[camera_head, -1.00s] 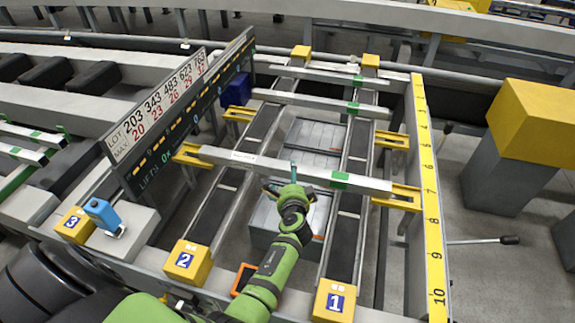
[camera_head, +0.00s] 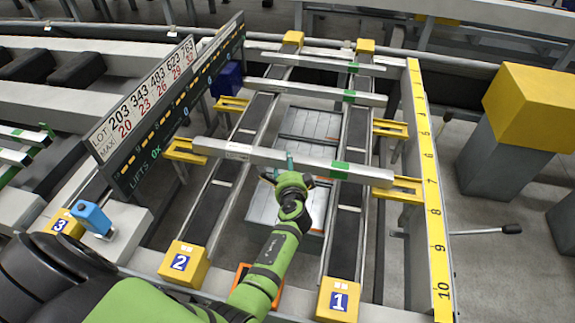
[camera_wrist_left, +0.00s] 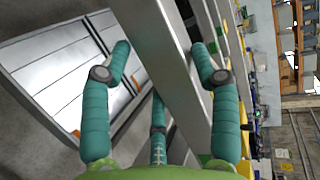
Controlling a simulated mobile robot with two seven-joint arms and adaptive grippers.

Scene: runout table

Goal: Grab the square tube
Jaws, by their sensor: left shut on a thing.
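The nearest square tube (camera_head: 240,152), long and light grey with a green band right of its middle, lies across the two dark rails and reaches over yellow brackets at both ends. My left gripper (camera_head: 288,174) is at the tube's middle, on its near side, and is shut on it. In the left wrist view the tube (camera_wrist_left: 172,75) runs between the teal fingers of the gripper (camera_wrist_left: 160,60). The exact contact is partly hidden. Two more square tubes (camera_head: 315,91) (camera_head: 320,63) lie farther back. My right gripper is not in view.
A lot board (camera_head: 165,105) stands along the left. A yellow numbered scale (camera_head: 431,190) edges the right side. Yellow blocks numbered 2 (camera_head: 184,264) and 1 (camera_head: 338,299) stand at the near rail ends. A grey panelled surface (camera_head: 262,208) lies below the tube.

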